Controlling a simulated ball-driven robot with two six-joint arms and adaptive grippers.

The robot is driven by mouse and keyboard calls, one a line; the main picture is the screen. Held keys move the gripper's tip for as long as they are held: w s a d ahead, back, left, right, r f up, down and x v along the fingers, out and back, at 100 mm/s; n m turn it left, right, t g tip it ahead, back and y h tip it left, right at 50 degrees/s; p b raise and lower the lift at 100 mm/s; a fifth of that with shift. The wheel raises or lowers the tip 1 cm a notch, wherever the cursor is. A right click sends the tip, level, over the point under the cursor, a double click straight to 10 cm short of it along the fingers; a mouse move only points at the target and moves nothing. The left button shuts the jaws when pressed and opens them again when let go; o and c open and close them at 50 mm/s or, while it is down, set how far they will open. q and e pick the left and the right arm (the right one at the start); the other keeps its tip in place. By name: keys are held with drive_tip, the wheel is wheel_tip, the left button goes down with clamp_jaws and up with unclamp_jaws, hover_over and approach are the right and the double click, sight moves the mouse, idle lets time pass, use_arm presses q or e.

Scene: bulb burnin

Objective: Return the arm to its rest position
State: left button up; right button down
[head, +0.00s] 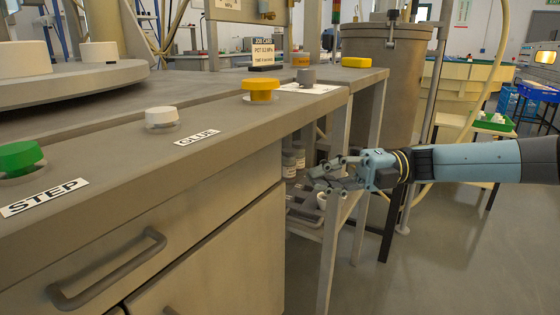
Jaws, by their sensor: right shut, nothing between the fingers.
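My right arm comes in from the right. My right gripper (325,177) is shut and empty, in the air in front of the bench's shelf end and below the height of the bench top. It looks apart from the bench, though the exact gap is hard to tell. My left gripper is not in view.
The grey bench (210,150) carries a green STEP button (20,156), a white GLUE button (160,117) and a yellow knob (260,86). Jars (290,163) stand on the shelf behind my gripper. A large metal drum (385,80) stands behind. Open floor lies at lower right.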

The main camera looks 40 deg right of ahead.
drive_tip(key=s+a+f+m+t+h, duration=0.1)
drive_tip(key=s+a+f+m+h, duration=0.15)
drive_tip(key=f+m+h, duration=0.5)
drive_tip(key=s+a+f+m+h, duration=0.2)
drive_tip(key=s+f+m+h, duration=0.2)
drive_tip(key=f+m, duration=0.6)
drive_tip(key=s+a+f+m+t+h, duration=0.1)
drive_tip(key=s+a+f+m+h, duration=0.3)
drive_tip(key=f+m, duration=0.5)
use_arm(q)
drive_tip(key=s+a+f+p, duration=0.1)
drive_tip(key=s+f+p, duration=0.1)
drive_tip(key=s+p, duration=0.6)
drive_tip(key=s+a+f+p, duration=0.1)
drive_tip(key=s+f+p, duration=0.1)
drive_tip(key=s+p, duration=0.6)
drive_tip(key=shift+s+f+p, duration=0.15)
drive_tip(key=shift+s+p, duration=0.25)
drive_tip(key=shift+p, duration=0.15)
use_arm(e)
drive_tip(key=s+f+m+g, duration=0.2)
drive_tip(key=s+f+g, duration=0.3)
drive_tip(key=s, duration=1)
drive_tip(key=s+f+m+g+h, duration=0.1)
drive_tip(key=s+f+g, duration=0.3)
drive_tip(key=s, duration=1.2)
drive_tip(key=shift+s+d+f+m+g, duration=0.35)
drive_tip(key=shift+d+f+g, duration=0.1)
drive_tip(key=shift+f, duration=0.45)
